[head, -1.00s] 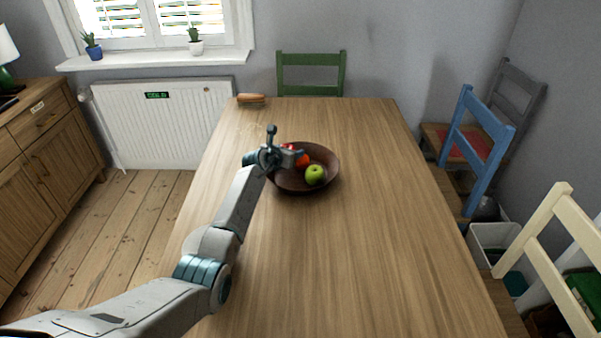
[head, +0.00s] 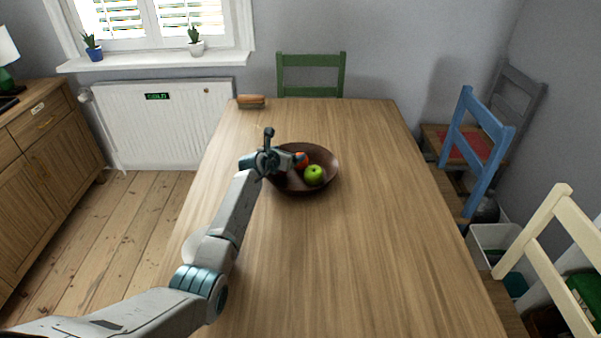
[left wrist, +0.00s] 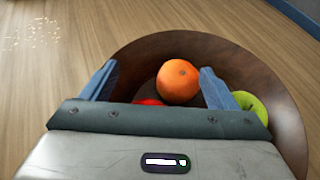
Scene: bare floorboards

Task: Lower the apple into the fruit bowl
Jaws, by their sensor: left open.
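The dark brown fruit bowl (head: 328,177) stands on the table. It also shows in the left wrist view (left wrist: 285,115). An orange (head: 303,160) and a green apple (head: 314,175) lie in it; the wrist view shows the orange (left wrist: 178,82) and the green apple (left wrist: 252,104) too. In the wrist view a red fruit, likely a red apple (left wrist: 150,102), shows low between my fingers, mostly hidden by the gripper body. My left gripper (head: 294,158) is open over the left part of the bowl, its fingers (left wrist: 157,78) apart. My right gripper is not in view.

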